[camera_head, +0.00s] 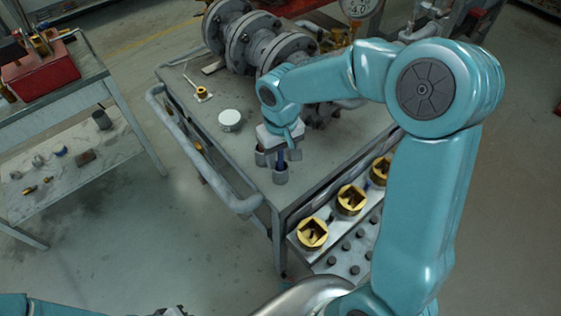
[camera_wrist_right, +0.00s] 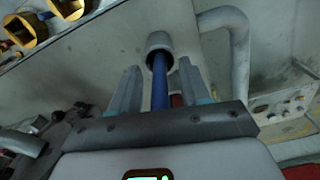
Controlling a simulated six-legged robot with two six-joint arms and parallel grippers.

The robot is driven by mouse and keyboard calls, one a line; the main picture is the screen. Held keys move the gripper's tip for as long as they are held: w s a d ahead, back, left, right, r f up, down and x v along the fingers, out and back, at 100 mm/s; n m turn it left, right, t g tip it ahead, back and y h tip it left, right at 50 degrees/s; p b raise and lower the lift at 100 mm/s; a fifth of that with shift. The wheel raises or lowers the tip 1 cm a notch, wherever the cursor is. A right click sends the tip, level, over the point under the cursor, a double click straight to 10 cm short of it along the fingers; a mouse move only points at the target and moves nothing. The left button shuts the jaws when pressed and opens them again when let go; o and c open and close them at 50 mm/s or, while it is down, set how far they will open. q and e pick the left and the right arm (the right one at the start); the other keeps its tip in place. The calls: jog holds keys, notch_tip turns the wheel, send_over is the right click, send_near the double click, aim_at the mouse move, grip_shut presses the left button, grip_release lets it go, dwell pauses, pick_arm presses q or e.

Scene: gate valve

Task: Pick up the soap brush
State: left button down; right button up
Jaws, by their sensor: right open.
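My right gripper (camera_head: 277,160) points down over the near edge of the grey cart top. It is open, with its fingers apart on either side of a blue handle (camera_wrist_right: 160,82). The handle stands in a small grey round cup (camera_head: 280,175), which shows beyond the fingertips in the right wrist view (camera_wrist_right: 159,42). The blue handle appears to be the soap brush; its brush head is not visible. I cannot tell whether either finger touches it. Part of my left arm shows at the bottom left edge of the head view, and its jaws cannot be made out.
A white round lid (camera_head: 230,120) and a small yellow-based item (camera_head: 202,93) lie on the cart top. A large flanged valve (camera_head: 252,42) stands behind. A rail (camera_head: 205,172) edges the cart's left side. Yellow sockets (camera_head: 312,233) sit on the lower shelf at right.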

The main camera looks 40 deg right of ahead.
grip_shut()
jog(key=shift+r, duration=0.1)
